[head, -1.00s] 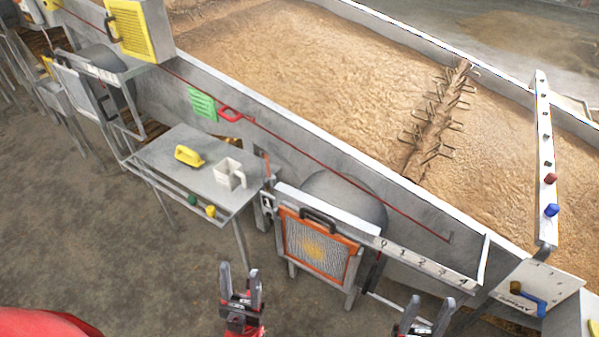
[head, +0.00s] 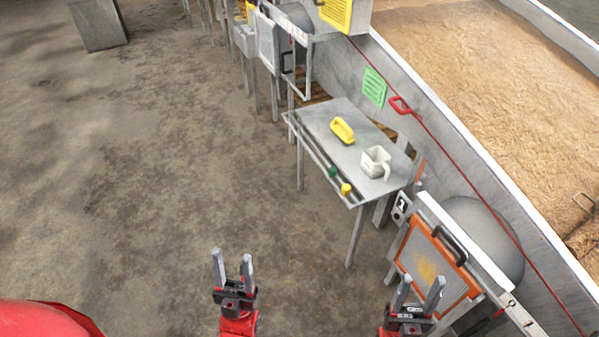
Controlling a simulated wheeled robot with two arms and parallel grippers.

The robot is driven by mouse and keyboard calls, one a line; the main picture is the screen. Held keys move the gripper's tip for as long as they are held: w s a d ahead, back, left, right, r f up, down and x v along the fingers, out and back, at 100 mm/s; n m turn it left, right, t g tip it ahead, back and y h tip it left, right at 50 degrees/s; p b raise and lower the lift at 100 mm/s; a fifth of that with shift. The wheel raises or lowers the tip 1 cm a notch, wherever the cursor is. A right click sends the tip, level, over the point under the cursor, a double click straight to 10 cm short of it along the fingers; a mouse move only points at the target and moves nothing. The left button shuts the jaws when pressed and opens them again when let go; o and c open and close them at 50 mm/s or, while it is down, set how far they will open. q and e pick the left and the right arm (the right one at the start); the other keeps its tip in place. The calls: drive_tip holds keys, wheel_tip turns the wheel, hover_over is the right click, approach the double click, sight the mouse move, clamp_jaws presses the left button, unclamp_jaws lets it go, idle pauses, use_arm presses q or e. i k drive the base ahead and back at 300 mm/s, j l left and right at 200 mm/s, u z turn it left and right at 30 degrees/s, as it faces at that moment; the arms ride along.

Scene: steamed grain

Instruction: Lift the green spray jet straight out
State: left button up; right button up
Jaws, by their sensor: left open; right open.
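A small green piece, which looks like the green spray jet (head: 333,171), sits at the front edge rail of the grey metal table (head: 322,122). A similar yellow piece (head: 346,189) sits just to its right on the same rail. How the green piece is seated is too small to tell. My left gripper (head: 232,260) is open and empty over the floor, well below the table in the picture. My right gripper (head: 419,290) is open and empty, in front of the orange-framed screen. Both are apart from the green piece.
On the table lie a yellow-handled tool (head: 342,130) and a white jug (head: 376,161). The orange-framed screen (head: 438,262) stands to the right. A long grain trough (head: 462,122) with a red cord runs behind. The floor (head: 150,180) at left is clear.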

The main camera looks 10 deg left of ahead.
sight(332, 170)
drive_tip(key=i+j, duration=0.1)
drive_tip(key=i, duration=0.5)
drive_tip(key=i+z, duration=0.1)
drive_tip(key=i, duration=0.45)
